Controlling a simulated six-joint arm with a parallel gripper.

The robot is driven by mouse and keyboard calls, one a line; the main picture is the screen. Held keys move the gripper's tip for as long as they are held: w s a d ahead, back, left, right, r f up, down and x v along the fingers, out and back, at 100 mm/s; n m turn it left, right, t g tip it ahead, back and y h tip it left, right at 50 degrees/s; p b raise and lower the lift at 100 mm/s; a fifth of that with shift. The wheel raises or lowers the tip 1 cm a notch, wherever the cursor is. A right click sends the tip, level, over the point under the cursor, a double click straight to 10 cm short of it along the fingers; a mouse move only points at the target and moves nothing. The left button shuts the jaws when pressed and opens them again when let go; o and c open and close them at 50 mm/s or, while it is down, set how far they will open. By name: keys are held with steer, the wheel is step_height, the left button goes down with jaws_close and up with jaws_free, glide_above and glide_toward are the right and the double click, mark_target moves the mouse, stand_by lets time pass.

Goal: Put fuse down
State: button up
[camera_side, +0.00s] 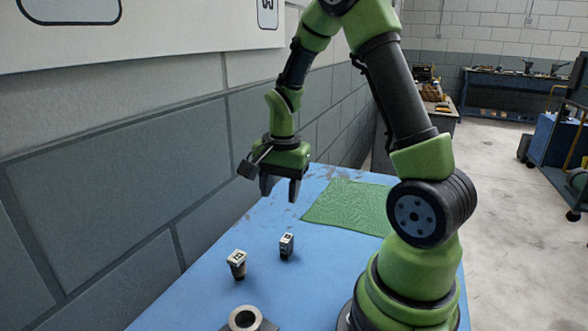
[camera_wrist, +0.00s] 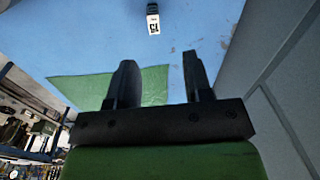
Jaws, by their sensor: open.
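My gripper (camera_side: 280,190) is open and empty above the blue table, close to the wall. Its two fingers (camera_wrist: 158,76) stand apart in the wrist view with nothing between them. A small upright block (camera_side: 287,246) with a pale, marked face stands on the table, below and nearer the side camera than my gripper; it looks like the fuse. It also seems to be the block with a white label (camera_wrist: 153,20) at the top edge of the wrist view. A second small piece (camera_side: 237,263), with a pale top and darker narrower base, stands to its left. I cannot tell for certain which is the fuse.
A green mat (camera_side: 347,205) lies flat on the blue table (camera_side: 205,297). A grey metal ring-shaped part (camera_side: 243,319) sits at the near edge of the picture. The block wall (camera_side: 110,170) runs close along the left. Table surface between mat and blocks is clear.

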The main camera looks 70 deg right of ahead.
steer(key=s+a+r+n+t+y, duration=0.1)
steer(key=s+a+r+n+t, duration=0.2)
steer(key=s+a+r+n, duration=0.2)
steer(key=s+a+r+n+t+y, duration=0.1)
steer(key=s+a+r+n+t, duration=0.2)
steer(key=a+r, duration=0.7)
steer(key=s+n, duration=0.2)
steer(key=n, duration=0.2)
steer(key=shift+s+a+r+n+t, duration=0.15)
steer(key=shift+s+r+n+t, duration=0.15)
steer(key=shift+r+n, duration=0.1)
